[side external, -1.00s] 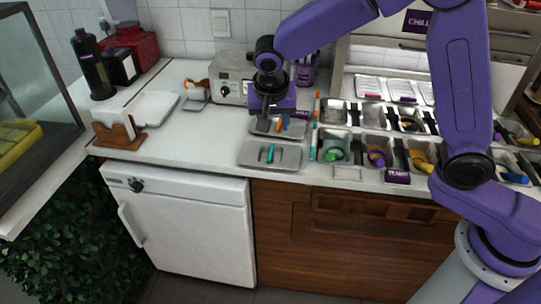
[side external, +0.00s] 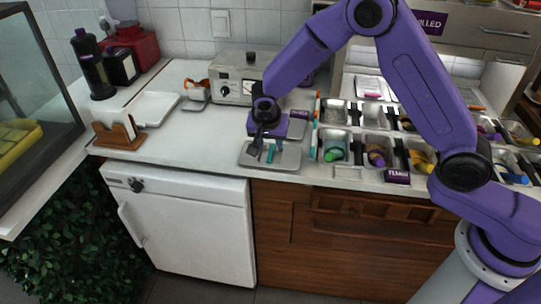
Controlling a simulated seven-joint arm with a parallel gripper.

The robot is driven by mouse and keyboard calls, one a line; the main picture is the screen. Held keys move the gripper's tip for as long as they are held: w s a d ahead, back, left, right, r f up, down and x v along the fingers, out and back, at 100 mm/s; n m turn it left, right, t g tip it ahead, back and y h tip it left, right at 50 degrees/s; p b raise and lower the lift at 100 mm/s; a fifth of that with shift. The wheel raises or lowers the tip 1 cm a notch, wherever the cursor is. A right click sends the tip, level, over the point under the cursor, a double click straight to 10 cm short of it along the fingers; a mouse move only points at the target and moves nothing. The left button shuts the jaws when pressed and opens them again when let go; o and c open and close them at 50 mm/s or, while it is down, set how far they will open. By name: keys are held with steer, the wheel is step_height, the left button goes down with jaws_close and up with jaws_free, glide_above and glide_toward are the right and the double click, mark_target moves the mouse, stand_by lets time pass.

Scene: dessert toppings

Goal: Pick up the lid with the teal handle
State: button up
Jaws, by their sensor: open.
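The flat grey lid with the teal handle (side external: 290,161) lies on the white counter near its front edge, to the left of the topping containers. Its short teal handle (side external: 270,153) stands up near the middle. My gripper (side external: 264,149) is directly over this lid, pointing down and open, with its fingers low around or beside the handle. I cannot tell whether the fingers touch it. A second grey lid (side external: 299,127) lies just behind, largely hidden by my gripper.
Topping containers (side external: 335,150) with colored handles stand in rows to the right. A grey appliance (side external: 233,79) stands behind. A white tray (side external: 155,107) and a wooden holder (side external: 118,138) are to the left. The counter between is clear.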

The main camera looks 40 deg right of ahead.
mark_target(270, 152)
steer(key=shift+x, duration=3.15)
steer(key=shift+w+r, duration=0.1)
steer(key=shift+w, duration=0.05)
jaws_close()
